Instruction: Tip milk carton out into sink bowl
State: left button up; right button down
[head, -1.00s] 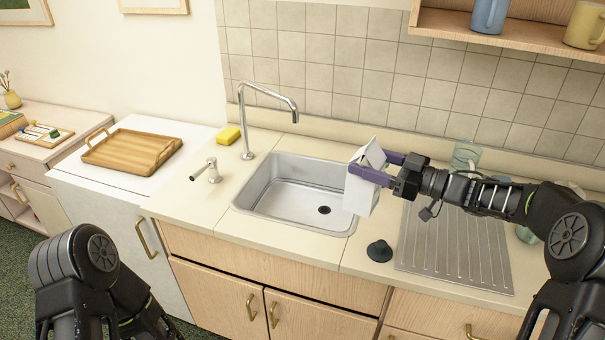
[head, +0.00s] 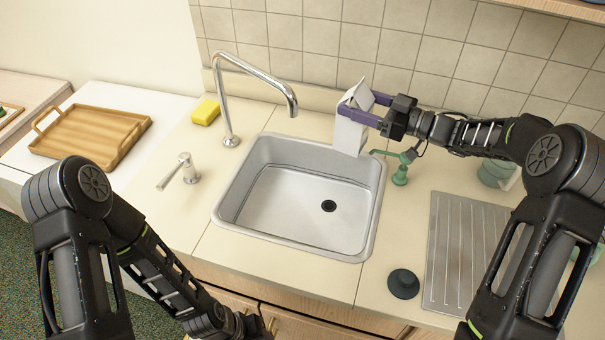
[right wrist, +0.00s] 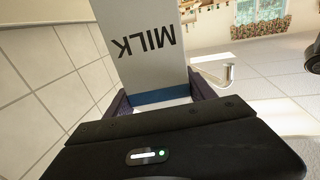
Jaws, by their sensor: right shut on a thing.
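The white milk carton (head: 350,132) is held high at the back right corner of the sink bowl, close to upright with a slight lean. My right gripper (head: 364,106) is shut on it, its purple fingers on either side. In the right wrist view the carton (right wrist: 140,50) shows the word MILK upside down and a blue band. The steel sink bowl (head: 290,205) looks empty, with a dark drain at its right. No stream of milk shows. My left arm reaches to the bottom edge; its fingers are out of frame.
A chrome tap (head: 230,110) arches over the sink's back left. Right are a green tap-like item (head: 400,172), dark plug (head: 403,283), drainboard (head: 465,260) and green mug (head: 497,174). A wooden tray (head: 95,135) lies far left.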

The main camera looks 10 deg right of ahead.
aim_at(347, 140)
notch_tip(347, 140, down, 8)
jog(key=shift+w+f+b, duration=0.1)
jog(key=shift+f+b, duration=0.05)
jog(key=shift+b, duration=0.7)
jog(key=shift+s+a+n+b, duration=0.15)
jog(key=shift+s+n+b, duration=0.1)
jog(key=shift+n+b, duration=0.05)
jog(key=n+b, duration=0.1)
jog(key=s+a+n+b, duration=0.1)
jog(key=b, duration=0.1)
jog(key=s+n+b, duration=0.1)
jog(key=n, duration=0.1)
jog(key=shift+s+a+f, duration=0.25)
jog(key=shift+a+f, duration=0.1)
jog(key=shift+s+f+b, duration=0.1)
jog(key=shift+b, duration=0.3)
jog(key=shift+s+a+f+n+b, duration=0.25)
jog(key=shift+f+n+b, duration=0.3)
jog(key=shift+b, duration=0.25)
jog(key=shift+s+a+n, duration=0.1)
jog(key=shift+s+n, duration=0.05)
jog(key=shift+n, duration=0.1)
